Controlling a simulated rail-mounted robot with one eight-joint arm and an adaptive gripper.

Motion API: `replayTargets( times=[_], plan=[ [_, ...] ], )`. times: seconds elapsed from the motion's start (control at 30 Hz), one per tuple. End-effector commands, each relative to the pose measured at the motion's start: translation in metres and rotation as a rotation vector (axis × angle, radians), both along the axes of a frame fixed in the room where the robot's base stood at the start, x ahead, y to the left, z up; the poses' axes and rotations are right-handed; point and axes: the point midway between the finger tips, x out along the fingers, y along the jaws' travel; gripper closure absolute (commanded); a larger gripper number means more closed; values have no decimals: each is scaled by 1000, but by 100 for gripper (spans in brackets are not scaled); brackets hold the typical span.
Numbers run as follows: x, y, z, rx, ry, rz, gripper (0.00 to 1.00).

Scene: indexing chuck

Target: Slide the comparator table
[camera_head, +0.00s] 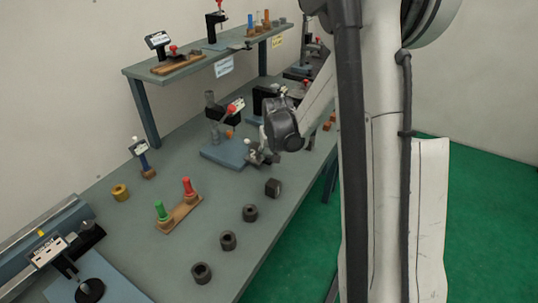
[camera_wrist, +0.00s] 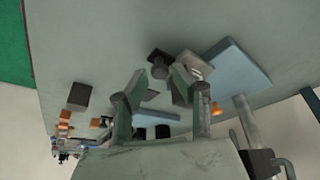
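A stand with a light blue base plate (camera_head: 224,154), a grey column and a red-tipped lever (camera_head: 235,106) is on the bench in the head view; I take it to be the comparator. Its blue base also shows in the wrist view (camera_wrist: 238,68). Beside the base is a dark round knob (camera_wrist: 159,67) on a black block, with a pale metal piece (camera_wrist: 196,66) next to it. My gripper (camera_wrist: 160,84) is open, its two fingers apart and the knob just ahead between the tips. Contact cannot be told. In the head view my gripper (camera_head: 262,154) is small and partly merges with the parts there.
A raised shelf (camera_head: 205,62) with fixtures stands behind. Bare bench lies between the holder and the rings.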

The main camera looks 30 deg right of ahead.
Motion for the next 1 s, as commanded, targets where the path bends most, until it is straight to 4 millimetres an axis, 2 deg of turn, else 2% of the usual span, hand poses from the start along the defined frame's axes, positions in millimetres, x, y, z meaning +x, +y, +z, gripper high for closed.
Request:
replayTargets(
  times=[0.2,0.43,0.47,0.6,0.67,0.9,1.0],
  plan=[
    [3,-1,-8,0,0,0,74],
    [3,-1,-8,0,0,0,74],
    [3,-1,-8,0,0,0,75],
    [3,-1,-8,0,0,0,94],
    [3,-1,-8,0,0,0,100],
    [3,-1,-8,0,0,0,100],
    [10,3,-9,0,0,2,100]
  ],
)
